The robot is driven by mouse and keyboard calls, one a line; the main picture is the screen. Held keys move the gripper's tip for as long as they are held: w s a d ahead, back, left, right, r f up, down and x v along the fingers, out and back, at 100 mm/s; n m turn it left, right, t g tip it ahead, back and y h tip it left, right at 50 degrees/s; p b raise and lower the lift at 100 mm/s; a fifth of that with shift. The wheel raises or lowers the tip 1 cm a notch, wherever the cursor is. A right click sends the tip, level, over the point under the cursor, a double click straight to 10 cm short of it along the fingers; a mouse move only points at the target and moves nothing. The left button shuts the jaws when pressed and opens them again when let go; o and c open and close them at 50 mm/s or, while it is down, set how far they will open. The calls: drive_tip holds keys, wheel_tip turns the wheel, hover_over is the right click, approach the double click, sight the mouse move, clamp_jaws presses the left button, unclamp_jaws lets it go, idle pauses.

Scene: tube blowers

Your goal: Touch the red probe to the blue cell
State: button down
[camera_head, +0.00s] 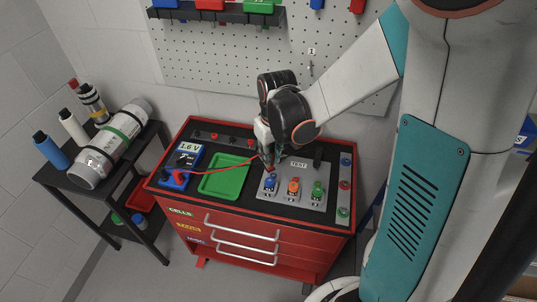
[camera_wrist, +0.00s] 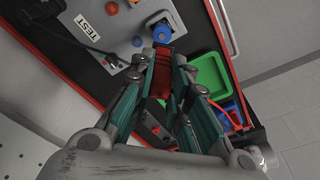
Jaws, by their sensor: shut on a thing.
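My gripper (camera_head: 267,163) is over the left part of the grey TEST panel, shut on the red probe (camera_wrist: 161,76). In the wrist view the red probe lies between the fingers, its front end close to the blue cell (camera_wrist: 162,33). I cannot tell whether the tip touches. In the head view the blue cell (camera_head: 270,183) stands at the panel's left, just below the gripper. The blue meter (camera_head: 181,166) at the cart's left reads 1.6 V. A red lead (camera_head: 222,164) runs from it towards the gripper.
An orange cell (camera_head: 293,187) and a green cell (camera_head: 318,189) stand right of the blue cell. An empty green tray (camera_head: 225,177) lies between meter and panel. A black side table (camera_head: 105,170) holds bottles and a cylinder.

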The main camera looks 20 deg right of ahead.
drive_tip(key=shift+f+b, duration=1.45)
drive_tip(key=shift+f, duration=0.6)
drive_tip(key=shift+f+b, duration=0.4)
drive_tip(key=shift+b, duration=0.45)
idle(2.8)
drive_tip(key=shift+r+p, duration=1.85)
drive_tip(key=shift+r, duration=0.7)
